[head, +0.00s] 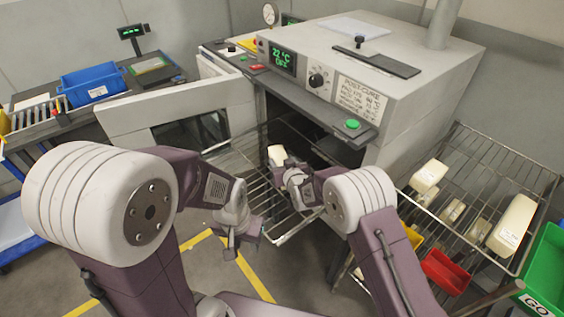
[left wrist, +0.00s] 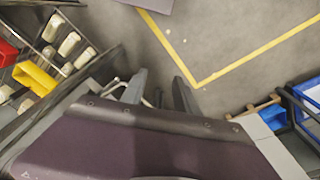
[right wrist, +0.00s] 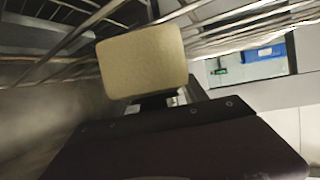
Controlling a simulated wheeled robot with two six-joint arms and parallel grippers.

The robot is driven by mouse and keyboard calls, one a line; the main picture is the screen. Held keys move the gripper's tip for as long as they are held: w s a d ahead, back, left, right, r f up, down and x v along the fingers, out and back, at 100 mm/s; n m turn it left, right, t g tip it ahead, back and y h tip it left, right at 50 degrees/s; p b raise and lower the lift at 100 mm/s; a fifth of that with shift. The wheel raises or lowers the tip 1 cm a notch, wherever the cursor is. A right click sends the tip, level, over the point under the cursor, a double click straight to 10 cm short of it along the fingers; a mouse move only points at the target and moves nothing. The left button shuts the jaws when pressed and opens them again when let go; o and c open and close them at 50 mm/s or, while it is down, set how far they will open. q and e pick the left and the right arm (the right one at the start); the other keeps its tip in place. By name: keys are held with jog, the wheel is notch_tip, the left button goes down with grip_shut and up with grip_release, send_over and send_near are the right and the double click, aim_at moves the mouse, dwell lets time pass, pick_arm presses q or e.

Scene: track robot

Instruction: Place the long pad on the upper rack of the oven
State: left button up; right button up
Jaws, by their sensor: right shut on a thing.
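My right gripper (head: 294,180) is shut on a cream pad (head: 277,155) at the mouth of the oven (head: 400,75). In the right wrist view the pad (right wrist: 142,62) shows one broad face, with wire bars behind and above it; its full length is hidden. The oven's door (head: 180,108) stands open to the left. A wire rack (head: 233,160) shows in the opening. I cannot tell which rack level the pad is at, or whether it touches the bars. My left gripper (head: 240,235) is open and empty above the floor, and its fingers show apart in the left wrist view (left wrist: 160,90).
A wire shelf (head: 470,160) on the right holds several cream pads, including a large one (head: 512,222). Yellow and red bins (head: 445,270) and a green bin (head: 548,265) are near it. A bench with a blue bin (head: 93,85) stands at left.

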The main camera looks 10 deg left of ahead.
jog(key=shift+f, duration=0.15)
jog(key=o, duration=1.4)
jog(key=shift+r, duration=0.25)
jog(key=b+v, duration=0.1)
jog(key=v, duration=1.1)
jog(key=shift+s, duration=0.1)
